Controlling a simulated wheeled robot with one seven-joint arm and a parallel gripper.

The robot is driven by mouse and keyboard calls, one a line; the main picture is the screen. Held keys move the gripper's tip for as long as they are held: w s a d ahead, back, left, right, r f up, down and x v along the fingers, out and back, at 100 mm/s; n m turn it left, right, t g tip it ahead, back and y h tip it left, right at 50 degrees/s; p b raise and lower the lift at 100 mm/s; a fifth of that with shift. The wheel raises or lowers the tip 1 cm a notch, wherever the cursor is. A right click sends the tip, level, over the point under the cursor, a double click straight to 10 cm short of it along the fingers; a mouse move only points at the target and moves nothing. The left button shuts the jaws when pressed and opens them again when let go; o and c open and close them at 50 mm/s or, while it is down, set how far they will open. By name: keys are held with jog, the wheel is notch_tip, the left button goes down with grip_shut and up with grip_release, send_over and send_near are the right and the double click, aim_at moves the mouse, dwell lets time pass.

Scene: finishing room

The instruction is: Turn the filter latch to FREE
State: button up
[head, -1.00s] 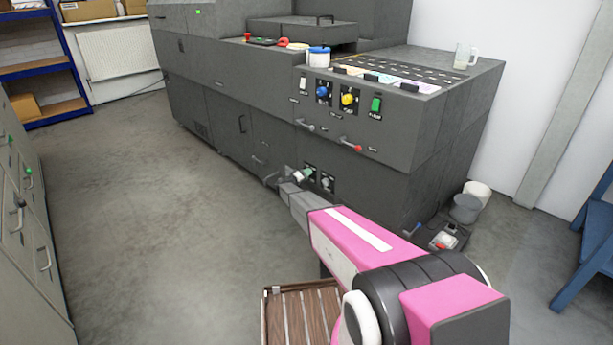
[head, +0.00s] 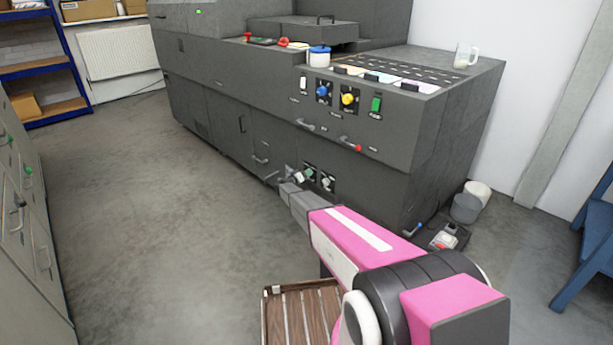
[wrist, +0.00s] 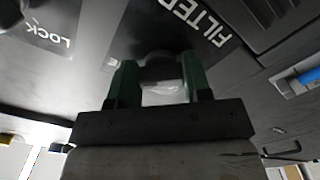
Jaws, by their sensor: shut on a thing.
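The filter latch (wrist: 163,92) is low on the front of the dark grey machine. In the wrist view a pale piece of it shows between the green fingers of my gripper (wrist: 153,82), in front of a round grey base. My gripper is shut on it. The word FILTER shows upside down beside it, and LOCK shows on a panel to the left. In the head view my gripper (head: 304,175) is small at the lower control panel. The latch's exact angle and most of its markings are hidden by the fingers.
A second knob (head: 328,182) sits just right of my gripper. A grey handle with a red end (head: 350,143) juts out above. A slatted wooden pallet (head: 303,315) lies on the floor beside my arm. Buckets (head: 466,207) stand at the machine's right. The floor at left is clear.

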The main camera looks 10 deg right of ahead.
jog(key=o, duration=0.9)
jog(key=v, duration=1.1)
jog(key=shift+d, duration=0.1)
